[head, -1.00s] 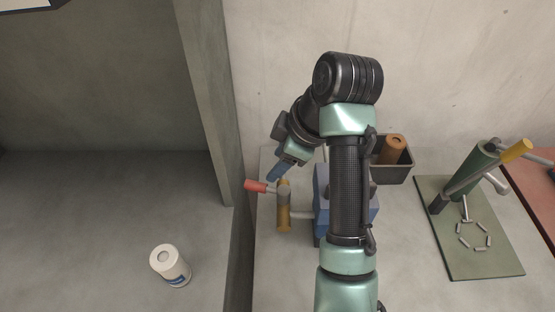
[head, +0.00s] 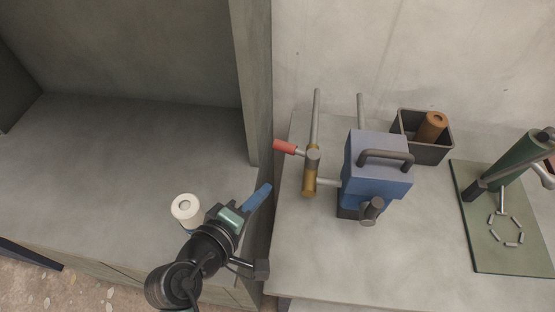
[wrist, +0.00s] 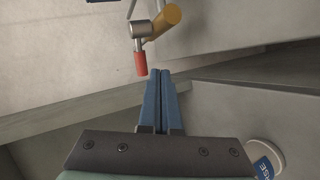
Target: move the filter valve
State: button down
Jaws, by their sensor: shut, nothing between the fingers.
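The filter valve is a brass and grey pipe fitting (head: 311,170) with a red-tipped lever (head: 285,147), left of a blue box-shaped unit (head: 378,160) on the bench. The lever points left toward the divider wall. In the wrist view the red tip (wrist: 141,64) hangs just beyond and left of my fingertips, apart from them, with the brass pipe (wrist: 163,22) above it. My gripper (head: 265,189) has blue fingers, pressed together and empty. It is in front of and left of the valve in the head view, and its fingers (wrist: 162,76) also show in the wrist view.
An upright concrete divider (head: 252,80) stands left of the valve. A white canister (head: 185,207) stands beside my wrist on the left surface. A grey bin (head: 424,154) holds a brown cylinder (head: 432,126). A green board (head: 510,252) with a green device lies at right.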

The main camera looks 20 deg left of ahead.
jog(key=s+r+n+t+y, duration=0.1)
jog(key=s+r+n+t, duration=0.1)
jog(key=s+n, duration=0.15)
jog(key=p, duration=0.2)
send_near(283, 151)
jog(key=shift+m, duration=0.35)
jog(key=x, duration=0.6)
jog(key=shift+w+d+f, duration=0.1)
jog(key=shift+w, duration=0.3)
